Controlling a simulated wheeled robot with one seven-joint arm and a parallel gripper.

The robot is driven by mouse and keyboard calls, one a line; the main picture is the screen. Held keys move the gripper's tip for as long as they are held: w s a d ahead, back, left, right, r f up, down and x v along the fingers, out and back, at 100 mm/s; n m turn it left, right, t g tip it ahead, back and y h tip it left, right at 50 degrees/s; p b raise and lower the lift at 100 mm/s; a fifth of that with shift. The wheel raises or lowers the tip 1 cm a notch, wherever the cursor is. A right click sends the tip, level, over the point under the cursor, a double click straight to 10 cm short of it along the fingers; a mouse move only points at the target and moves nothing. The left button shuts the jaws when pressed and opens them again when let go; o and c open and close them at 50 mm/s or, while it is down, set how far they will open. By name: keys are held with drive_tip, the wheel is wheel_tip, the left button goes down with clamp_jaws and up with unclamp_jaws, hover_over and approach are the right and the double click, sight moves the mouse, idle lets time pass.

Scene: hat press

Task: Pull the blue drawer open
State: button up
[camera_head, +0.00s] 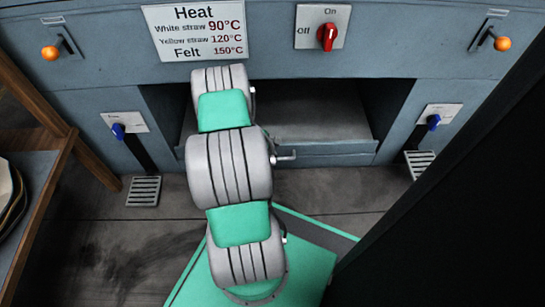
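A low blue-grey panel (330,153) spans the bottom of the dark recess in the middle of the blue-grey press. It looks like the drawer front, but I cannot tell for certain, nor how far open it is. My grey and teal arm crosses in front and hides its left part. A small metal piece sticks out beside my arm at the panel's height; I cannot tell if it is a handle or part of my arm. My gripper is not visible; the arm's far end reaches up over the recess.
The press (105,85) has a red switch (327,37), a heat sign (195,30), orange-knobbed levers (50,53) and blue-knobbed levers (118,131). A wooden shelf (50,165) stands at left. A large dark surface fills the right. Floor (110,245) shows clear at lower left.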

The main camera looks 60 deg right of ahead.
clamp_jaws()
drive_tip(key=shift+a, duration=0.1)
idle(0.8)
